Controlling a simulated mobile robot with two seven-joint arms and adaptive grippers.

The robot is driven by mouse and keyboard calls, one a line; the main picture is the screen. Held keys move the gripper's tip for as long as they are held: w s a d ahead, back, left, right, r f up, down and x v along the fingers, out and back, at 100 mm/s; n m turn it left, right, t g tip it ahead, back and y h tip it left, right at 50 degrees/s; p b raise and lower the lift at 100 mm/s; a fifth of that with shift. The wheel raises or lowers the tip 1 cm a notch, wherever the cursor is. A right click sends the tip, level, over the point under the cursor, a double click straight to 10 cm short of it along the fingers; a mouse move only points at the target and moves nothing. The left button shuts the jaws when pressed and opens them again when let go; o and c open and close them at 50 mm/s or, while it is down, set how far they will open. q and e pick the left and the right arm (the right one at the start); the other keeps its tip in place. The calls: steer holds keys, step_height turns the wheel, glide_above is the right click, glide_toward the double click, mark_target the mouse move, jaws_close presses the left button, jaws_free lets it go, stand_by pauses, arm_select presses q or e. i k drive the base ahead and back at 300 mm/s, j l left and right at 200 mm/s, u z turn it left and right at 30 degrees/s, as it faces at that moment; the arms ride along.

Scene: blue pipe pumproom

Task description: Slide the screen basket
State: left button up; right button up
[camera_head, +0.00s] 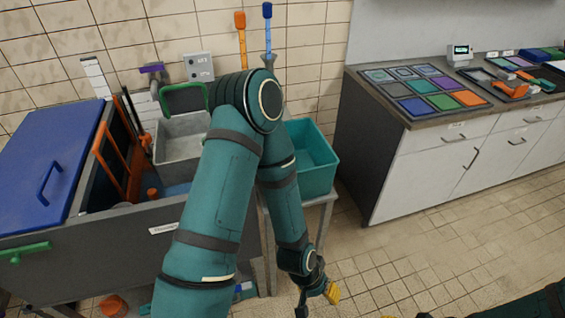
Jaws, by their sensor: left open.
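A grey open basket (180,152) with a green-rimmed handle or frame (184,98) sits at the right end of the grey sink unit. I take it for the screen basket, though its mesh cannot be made out. My left arm crosses in front of its right side and hides part of it. My left gripper (316,296) hangs low over the floor at the bottom middle, well away from the basket. It is open and I see nothing held in it.
A blue lid (50,160) covers the sink unit's left part, beside an orange frame (113,160). A teal bin (315,165) stands on a small stand behind my arm. A counter (430,118) with coloured tiles is at right. Tiled floor (450,235) is clear there.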

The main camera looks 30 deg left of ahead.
mark_target(178, 147)
steer(key=u, duration=1.85)
